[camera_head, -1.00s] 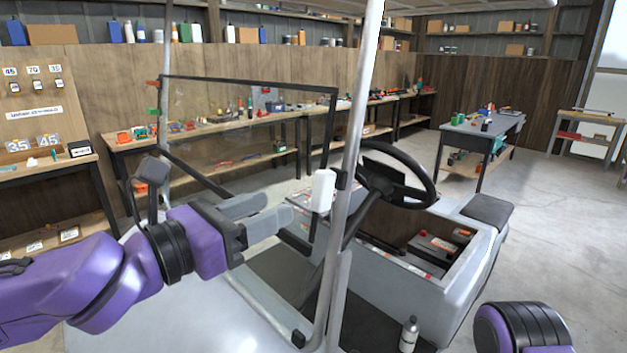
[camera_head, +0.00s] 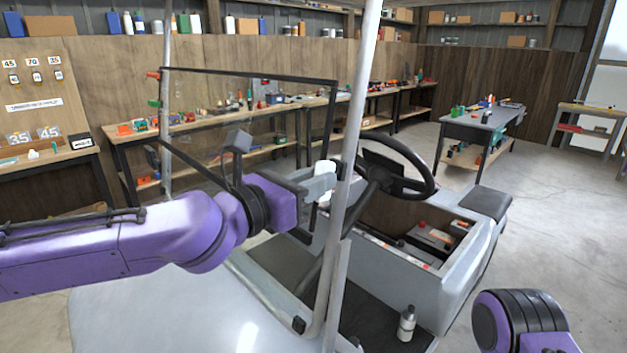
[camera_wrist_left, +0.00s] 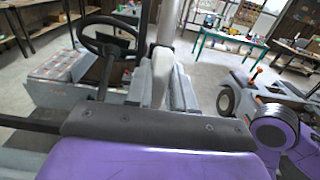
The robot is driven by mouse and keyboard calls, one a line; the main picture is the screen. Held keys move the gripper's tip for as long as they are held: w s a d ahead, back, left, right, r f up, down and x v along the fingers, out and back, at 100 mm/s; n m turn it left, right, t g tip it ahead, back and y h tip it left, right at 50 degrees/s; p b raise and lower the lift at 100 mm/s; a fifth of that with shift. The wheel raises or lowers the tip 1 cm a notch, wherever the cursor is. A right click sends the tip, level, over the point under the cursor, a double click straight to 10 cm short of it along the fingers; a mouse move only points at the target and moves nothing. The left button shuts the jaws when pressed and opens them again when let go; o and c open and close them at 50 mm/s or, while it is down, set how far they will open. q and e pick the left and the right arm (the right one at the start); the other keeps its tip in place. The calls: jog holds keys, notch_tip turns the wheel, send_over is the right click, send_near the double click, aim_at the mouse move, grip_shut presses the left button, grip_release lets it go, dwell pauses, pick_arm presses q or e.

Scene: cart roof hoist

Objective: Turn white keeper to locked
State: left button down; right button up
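The white keeper (camera_head: 325,167) is a small upright block beside the cart's grey front post, near the windshield frame. My left gripper (camera_head: 320,183) reaches it from the left in the head view. One grey finger crosses in front of the keeper's middle, leaving its white top and a little of its lower end visible. In the left wrist view my left gripper's fingers (camera_wrist_left: 171,82) lie close together. Whether they press on the keeper cannot be told. My right gripper is out of view; only part of my right arm shows at the lower right.
The grey post (camera_head: 350,150) stands just right of the left fingers. The black steering wheel (camera_head: 388,168) is behind it. The windshield frame (camera_head: 250,75) rises beyond my left arm. A bottle (camera_head: 407,323) stands on the cart floor. Open concrete floor lies to the right.

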pick_arm(q)
jog(key=shift+m, duration=0.3)
jog(key=m, duration=0.3)
jog(key=shift+w+a+g+h, duration=0.15)
jog(key=shift+g+h, duration=0.15)
jog(key=shift+g, duration=0.1)
jog(key=m, duration=0.1)
jog(key=m+p, duration=0.1)
jog(key=m, duration=0.1)
jog(key=m+g+p, duration=0.1)
jog(key=m, duration=0.1)
jog(key=shift+w+a+r, duration=0.15)
jog(key=shift+w+r, duration=0.05)
jog(key=shift+r, duration=0.05)
jog(key=m+p, duration=0.1)
jog(key=m, duration=0.2)
jog(key=m+g+p, duration=0.1)
jog(key=m, duration=0.3)
jog(key=r+m+g+p, duration=0.1)
jog(key=m+p, duration=0.1)
jog(key=m, duration=0.2)
jog(key=shift+w+a, duration=0.1)
jog(key=shift+w, duration=0.15)
jog(key=shift+m+g, duration=0.3)
jog(key=c, duration=1)
grip_release()
jog(key=shift+w+f, duration=0.1)
jog(key=shift+o, duration=0.2)
